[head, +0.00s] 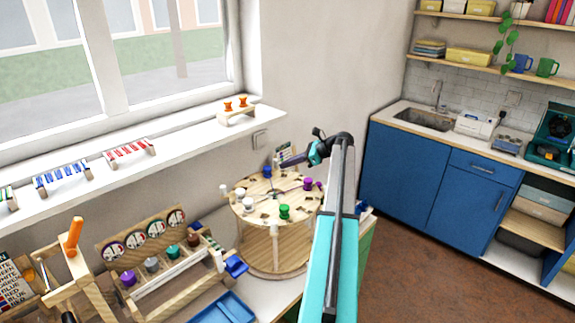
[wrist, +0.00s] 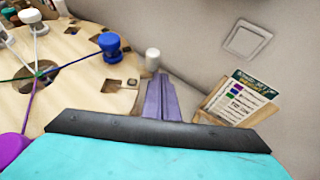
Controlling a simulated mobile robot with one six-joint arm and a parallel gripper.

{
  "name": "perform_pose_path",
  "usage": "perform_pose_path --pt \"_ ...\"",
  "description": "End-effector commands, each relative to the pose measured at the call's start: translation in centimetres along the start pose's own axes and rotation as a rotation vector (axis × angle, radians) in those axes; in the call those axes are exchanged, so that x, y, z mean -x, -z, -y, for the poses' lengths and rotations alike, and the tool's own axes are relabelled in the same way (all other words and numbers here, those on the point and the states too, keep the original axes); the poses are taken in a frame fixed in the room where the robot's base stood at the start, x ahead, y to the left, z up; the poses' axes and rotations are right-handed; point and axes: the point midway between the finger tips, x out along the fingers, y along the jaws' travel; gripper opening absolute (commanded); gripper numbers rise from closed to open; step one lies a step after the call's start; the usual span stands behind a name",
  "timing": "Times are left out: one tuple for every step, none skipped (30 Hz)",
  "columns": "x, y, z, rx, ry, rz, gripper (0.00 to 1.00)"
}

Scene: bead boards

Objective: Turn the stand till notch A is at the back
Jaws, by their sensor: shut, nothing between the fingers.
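The stand (head: 268,250) is a round wooden drum with a flat top on the worktop below the window. White, blue, green and purple bobbins and coloured cords sit on its top. Its top also shows in the wrist view (wrist: 100,92), with a blue bobbin (wrist: 110,44) and a white peg (wrist: 152,60) by its rim. Square notches and dark holes show, but I cannot read which is notch A. My gripper (head: 284,164) is shut and empty at the back right of the stand. Its purple fingers (wrist: 158,80) show beside the rim; I cannot tell whether they touch it.
A card (wrist: 236,100) on a wooden holder stands right of my fingers, near the wall with a switch plate (wrist: 246,40). A wooden rack with dials (head: 146,235) and a blue tray (head: 222,308) lie left of the stand. The windowsill (head: 190,145) runs behind.

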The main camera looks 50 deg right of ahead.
Motion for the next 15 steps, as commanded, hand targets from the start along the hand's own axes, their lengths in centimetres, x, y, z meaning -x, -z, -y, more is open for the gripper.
perform_pose_path --pt "0.1 0.0 0.1 0.000 0.000 0.000 0.00" --pt "0.2 0.0 0.1 0.000 -0.001 0.000 0.00" --pt "0.4 0.1 0.3 0.000 0.000 0.000 0.00" --pt "0.6 0.2 0.3 0.000 0.000 0.000 0.00" --pt "0.8 0.3 0.4 -0.001 0.000 0.000 0.00" --pt "1.0 0.4 0.6 -0.001 0.000 0.000 0.00" --pt "1.2 0.5 0.7 -0.001 -0.001 0.000 0.00" --pt "1.4 0.6 0.8 -0.001 -0.001 0.000 0.00" --pt "1.6 0.7 0.9 0.000 -0.002 0.000 0.00" --pt "1.8 0.8 1.0 0.000 -0.002 0.000 0.00" --pt "2.0 1.0 1.2 0.000 -0.002 0.000 0.00" --pt "2.3 1.1 1.3 0.001 -0.003 0.000 0.00" --pt "2.5 1.2 1.4 0.001 -0.003 0.000 0.00" --pt "2.9 1.5 1.6 0.002 -0.001 0.000 0.00" --pt "3.4 1.6 1.7 0.002 0.001 0.000 0.00"
